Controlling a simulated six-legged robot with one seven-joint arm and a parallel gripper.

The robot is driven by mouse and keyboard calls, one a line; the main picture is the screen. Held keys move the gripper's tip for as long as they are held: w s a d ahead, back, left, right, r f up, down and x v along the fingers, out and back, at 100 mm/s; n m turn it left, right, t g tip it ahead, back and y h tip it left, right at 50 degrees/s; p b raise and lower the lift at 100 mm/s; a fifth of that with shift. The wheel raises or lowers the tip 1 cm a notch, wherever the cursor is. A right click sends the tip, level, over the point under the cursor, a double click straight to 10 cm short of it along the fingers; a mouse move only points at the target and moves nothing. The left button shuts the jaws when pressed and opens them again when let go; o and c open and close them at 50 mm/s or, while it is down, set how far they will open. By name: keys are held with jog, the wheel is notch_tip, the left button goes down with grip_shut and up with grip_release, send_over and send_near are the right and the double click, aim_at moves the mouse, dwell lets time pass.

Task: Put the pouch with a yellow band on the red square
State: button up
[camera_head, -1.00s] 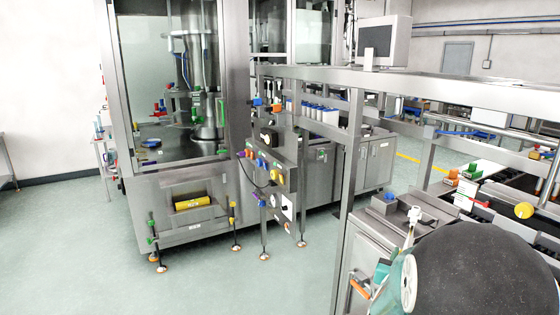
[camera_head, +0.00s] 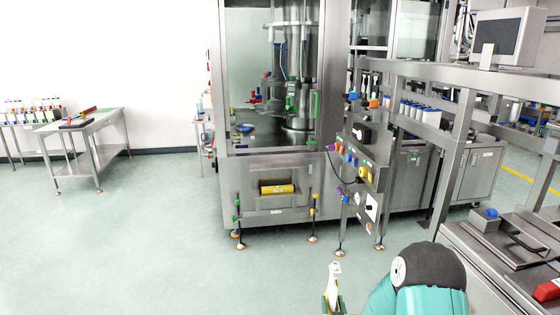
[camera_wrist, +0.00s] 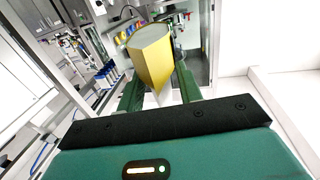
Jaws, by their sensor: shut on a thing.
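The pouch (camera_head: 334,284) is white with a yellow band and stands roughly upright in my gripper (camera_head: 334,303), low in the head view. In the wrist view the pouch (camera_wrist: 152,62) shows a yellow side and a pale grey end. The green fingers of my gripper (camera_wrist: 159,85) are shut on it from both sides. I cannot make out a red square; a small red item (camera_head: 88,112) lies on a steel table at the far left, too small to tell its shape.
The steel table (camera_head: 96,126) stands at left, with a bottle-laden table (camera_head: 30,108) behind it. A steel cabinet machine (camera_head: 270,210) stands ahead, with a knobbed panel (camera_head: 362,180) at its right. A steel bench (camera_head: 500,250) is close at right. The floor (camera_head: 150,240) at left is clear.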

jog(key=s+f, duration=0.4)
jog(key=f, duration=0.2)
jog(key=shift+s+a, duration=0.2)
jog(key=shift+s, duration=0.2)
jog(key=shift+d, duration=0.15)
jog(key=shift+a, duration=0.2)
